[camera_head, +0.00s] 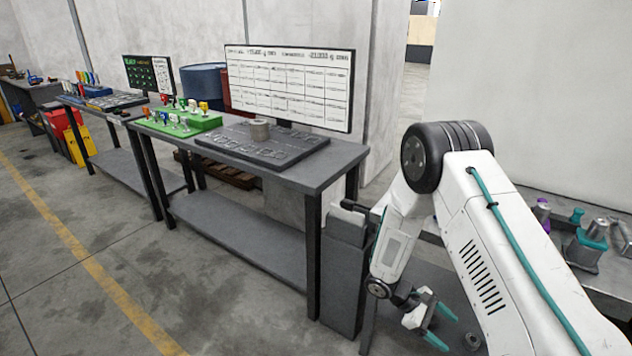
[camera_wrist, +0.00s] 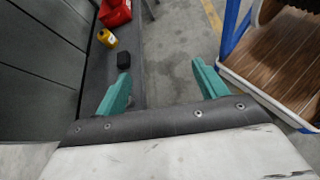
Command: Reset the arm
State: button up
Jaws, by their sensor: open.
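My gripper (camera_head: 440,326) hangs at the lower right in the head view, below my bent white arm, beside a dark grey bench. Its two teal fingers are spread apart, and nothing is between them. In the wrist view my gripper (camera_wrist: 162,84) also shows open and empty, with the concrete floor and the edge of a dark shelf beyond the fingertips. My arm is folded, with the forearm pointing down.
A yellow bottle (camera_wrist: 107,38), a red can (camera_wrist: 115,12) and a black block (camera_wrist: 124,60) are near the fingers. A wood-floored cart (camera_wrist: 275,65) stands right.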

jog(key=s+a+r+m+y, duration=0.2)
jog(key=s+r+m+y, duration=0.15)
jog(key=r, duration=0.85)
jog(key=s+a+r+m+y, duration=0.25)
jog(key=s+r, duration=0.25)
jog(key=r, duration=0.7)
jog(key=s+a+r+m+t+y, duration=0.1)
jog(key=s+r+m+t+y, duration=0.1)
jog(key=s+r, duration=0.6)
jog(key=s+a+r+m+t+y, duration=0.1)
jog(key=s+r+m+t+y, duration=0.1)
jog(key=s+r+t, duration=0.3)
notch_tip(320, 180, up, 4)
jog(key=s, duration=0.3)
jog(key=shift+a+y, duration=0.3)
